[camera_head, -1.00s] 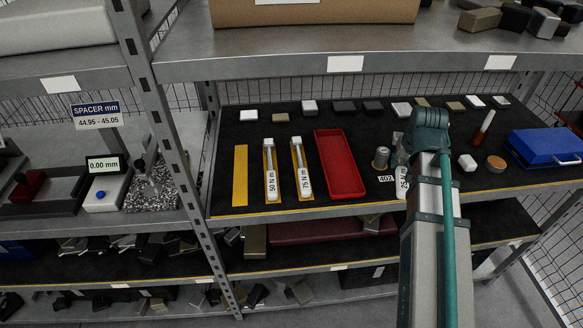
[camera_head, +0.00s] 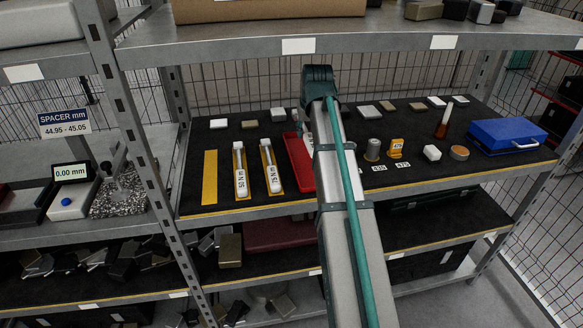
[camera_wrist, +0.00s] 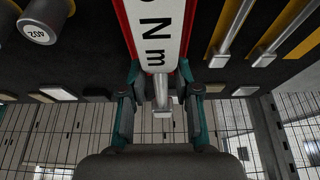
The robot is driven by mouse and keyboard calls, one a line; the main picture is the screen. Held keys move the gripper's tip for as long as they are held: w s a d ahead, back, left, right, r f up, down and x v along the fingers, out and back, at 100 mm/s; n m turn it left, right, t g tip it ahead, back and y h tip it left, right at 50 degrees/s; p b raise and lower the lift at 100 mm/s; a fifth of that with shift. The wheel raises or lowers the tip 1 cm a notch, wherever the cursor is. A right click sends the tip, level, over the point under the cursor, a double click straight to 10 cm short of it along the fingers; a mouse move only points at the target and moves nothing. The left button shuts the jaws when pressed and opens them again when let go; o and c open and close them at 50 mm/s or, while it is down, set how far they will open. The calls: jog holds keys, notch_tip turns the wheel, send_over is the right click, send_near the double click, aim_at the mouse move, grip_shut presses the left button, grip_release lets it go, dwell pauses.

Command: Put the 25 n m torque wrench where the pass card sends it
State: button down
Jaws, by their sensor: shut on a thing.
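My gripper (camera_wrist: 160,108) is shut on the 25 N m torque wrench (camera_wrist: 156,35); only "N m" of its white label shows in the wrist view. Red edges of the tray (camera_wrist: 127,28) show on both sides of the wrench, so it is over or in the tray; the height is unclear. In the head view my arm hides most of the wrench and part of the red tray (camera_head: 296,165). Left of the tray, the 50 N m wrench (camera_head: 241,182) and 75 N m wrench (camera_head: 272,178) lie on yellow strips. A bare yellow strip (camera_head: 210,178) is further left. I cannot make out a pass card.
Small blocks line the back. An upper shelf (camera_head: 400,48) overhangs, and a post (camera_head: 125,120) stands left.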

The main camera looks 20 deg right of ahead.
aim_at(306, 160)
jog(key=shift+d+f, duration=0.2)
jog(key=shift+d, duration=0.1)
jog(key=shift+w+f+p, duration=0.1)
jog(key=shift+f+p, duration=1.1)
jog(key=shift+f, duration=3.45)
jog(key=shift+f, duration=0.1)
jog(key=c, duration=0.8)
grip_release()
jog(key=shift+c, duration=0.2)
jog(key=b+v, duration=0.2)
jog(key=v, duration=1)
